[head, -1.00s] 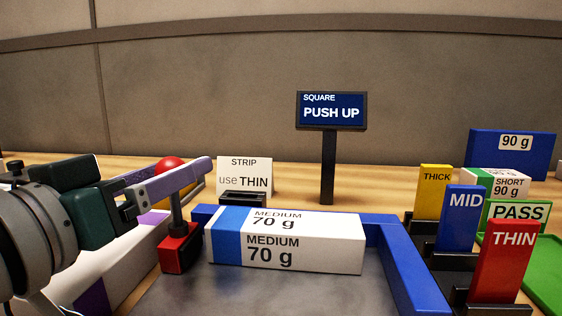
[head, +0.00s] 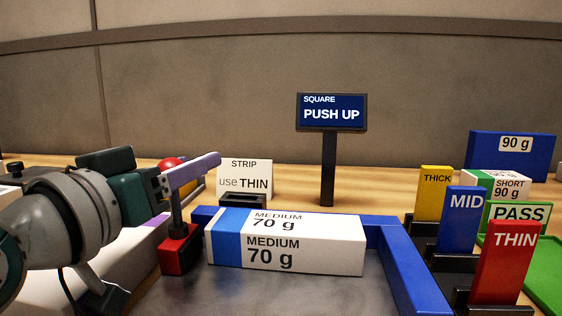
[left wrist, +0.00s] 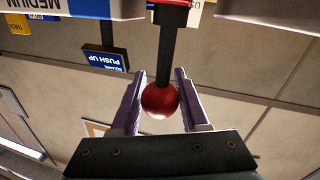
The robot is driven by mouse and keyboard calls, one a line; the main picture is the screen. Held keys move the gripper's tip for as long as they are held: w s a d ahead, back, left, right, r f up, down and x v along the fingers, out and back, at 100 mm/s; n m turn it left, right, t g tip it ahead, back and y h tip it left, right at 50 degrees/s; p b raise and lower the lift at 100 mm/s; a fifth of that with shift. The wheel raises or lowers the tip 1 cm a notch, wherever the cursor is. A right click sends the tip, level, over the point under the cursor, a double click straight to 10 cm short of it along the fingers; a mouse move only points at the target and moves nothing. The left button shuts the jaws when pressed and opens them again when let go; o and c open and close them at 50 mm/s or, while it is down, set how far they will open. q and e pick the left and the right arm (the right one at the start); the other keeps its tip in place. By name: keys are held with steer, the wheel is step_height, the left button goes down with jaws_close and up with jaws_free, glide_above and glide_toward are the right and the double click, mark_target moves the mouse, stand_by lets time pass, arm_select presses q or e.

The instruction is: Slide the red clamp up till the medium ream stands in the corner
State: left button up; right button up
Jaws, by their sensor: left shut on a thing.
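The medium ream (head: 310,258), white with a blue band and marked 70 g, lies in the blue corner fence (head: 412,275). My left gripper (head: 205,163) is shut on this knob, with a finger on each side in the left wrist view (left wrist: 160,90). My right gripper is not in view.
A sign (head: 331,112) behind reads "SQUARE PUSH UP". A card (head: 245,178) reads "STRIP use THIN". Yellow THICK (head: 434,200), blue MID (head: 459,225) and red THIN (head: 503,265) blocks stand at right, by a green PASS tray (head: 545,270). The grey plate before the ream is clear.

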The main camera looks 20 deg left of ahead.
arm_select(q)
jaws_close()
stand_by(0.8)
